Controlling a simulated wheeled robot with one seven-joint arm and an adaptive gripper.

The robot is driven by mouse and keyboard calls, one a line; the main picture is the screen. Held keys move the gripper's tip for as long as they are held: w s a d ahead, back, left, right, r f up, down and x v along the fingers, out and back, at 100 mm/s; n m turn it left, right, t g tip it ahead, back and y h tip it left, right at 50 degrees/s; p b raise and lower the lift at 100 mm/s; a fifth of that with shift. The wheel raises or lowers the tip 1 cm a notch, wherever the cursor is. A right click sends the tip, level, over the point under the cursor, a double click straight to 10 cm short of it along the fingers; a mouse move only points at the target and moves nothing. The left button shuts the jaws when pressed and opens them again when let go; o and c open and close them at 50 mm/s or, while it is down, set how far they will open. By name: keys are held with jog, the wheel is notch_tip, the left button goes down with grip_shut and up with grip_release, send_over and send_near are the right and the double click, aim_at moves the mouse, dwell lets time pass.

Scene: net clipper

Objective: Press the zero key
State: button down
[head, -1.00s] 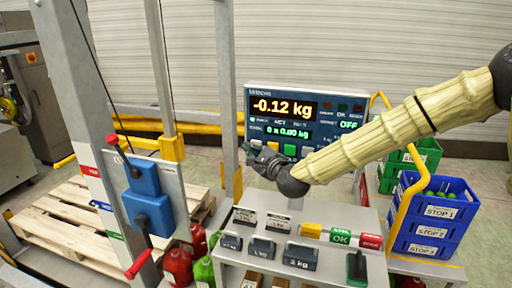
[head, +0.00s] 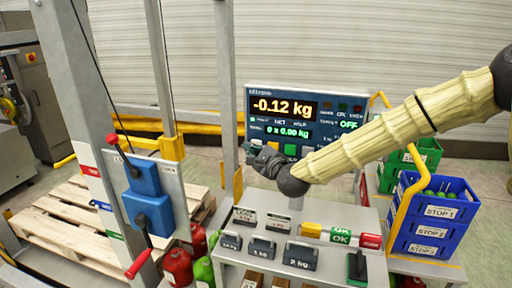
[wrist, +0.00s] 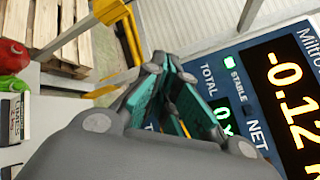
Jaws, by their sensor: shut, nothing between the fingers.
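The scale's display panel (head: 268,98) stands upright at the back middle and reads -0.12 kg, with a smaller green readout under it. A row of keys runs along its lower edge. A green key (head: 290,149) shows just above my gripper, and its label is too small to read. My gripper (head: 254,152) is shut and empty in front of the panel's lower left. It hides part of the key row, and I cannot pick out the zero key. In the wrist view my fingers (wrist: 167,66) overlap the panel's left part (wrist: 232,84); contact cannot be told.
A grey bench (head: 335,257) below holds weights, a green-handled stamp and coloured blocks. Blue crates (head: 432,213) stand at the right. A lever post with a blue box (head: 148,195) and a wooden pallet (head: 62,225) are at the left.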

jog(key=shift+w+d+b, duration=0.25)
jog(key=shift+w+b, duration=0.15)
jog(key=shift+w, duration=0.3)
dwell(0.8)
jog(key=shift+s, duration=0.15)
jog(key=shift+s+a, duration=0.3)
jog(key=shift+s, duration=0.35)
jog(key=s, duration=0.1)
jog(key=s+a+b, duration=0.1)
jog(key=s, duration=0.2)
jog(key=shift+s+a, duration=0.25)
jog(key=shift+s, duration=0.15)
dwell(0.4)
dwell(0.4)
